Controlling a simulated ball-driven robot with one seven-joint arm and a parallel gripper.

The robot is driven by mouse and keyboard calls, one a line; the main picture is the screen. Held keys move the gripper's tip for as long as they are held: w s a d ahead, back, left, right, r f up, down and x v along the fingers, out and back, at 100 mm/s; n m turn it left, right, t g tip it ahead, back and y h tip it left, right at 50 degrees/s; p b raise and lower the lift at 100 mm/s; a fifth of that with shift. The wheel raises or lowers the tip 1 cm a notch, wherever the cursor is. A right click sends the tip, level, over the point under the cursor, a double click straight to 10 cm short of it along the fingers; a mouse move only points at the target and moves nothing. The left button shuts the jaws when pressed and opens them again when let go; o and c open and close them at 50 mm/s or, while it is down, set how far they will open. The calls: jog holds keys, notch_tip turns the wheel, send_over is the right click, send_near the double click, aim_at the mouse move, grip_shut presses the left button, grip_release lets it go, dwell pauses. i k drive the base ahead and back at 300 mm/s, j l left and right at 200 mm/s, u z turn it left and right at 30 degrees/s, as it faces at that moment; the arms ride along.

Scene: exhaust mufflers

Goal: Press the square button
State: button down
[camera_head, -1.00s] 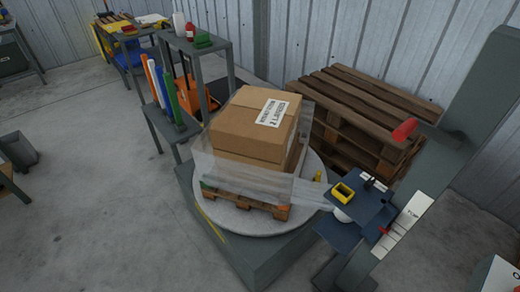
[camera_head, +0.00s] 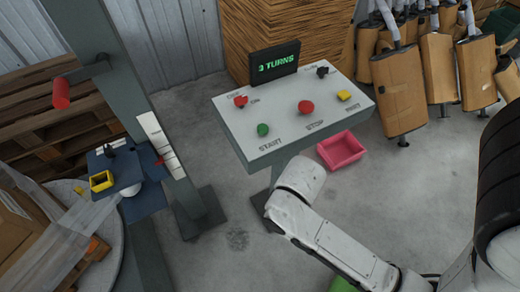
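A white control panel (camera_head: 285,137) stands on a post in the middle of the head view. The yellow square button (camera_head: 344,95) is near its right edge, beside a label that seems to read RESET. A red round button (camera_head: 306,107) marked STOP and a green round button (camera_head: 263,129) marked START are to its left. A red switch (camera_head: 240,101) and a black knob (camera_head: 322,72) sit along the back. My white arm shows in front of the panel at the lower right. My gripper is not visible, and nothing touches the square button.
A black display (camera_head: 274,62) with green text ending in TURNS stands behind the panel. A pink bin (camera_head: 342,150) is on the floor to the right. Several brown mufflers (camera_head: 398,88) hang at the back right. A grey mast (camera_head: 117,65) and wooden pallets (camera_head: 40,125) are on the left.

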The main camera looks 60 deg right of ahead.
aim_at(343, 95)
jog(key=z, duration=1.45)
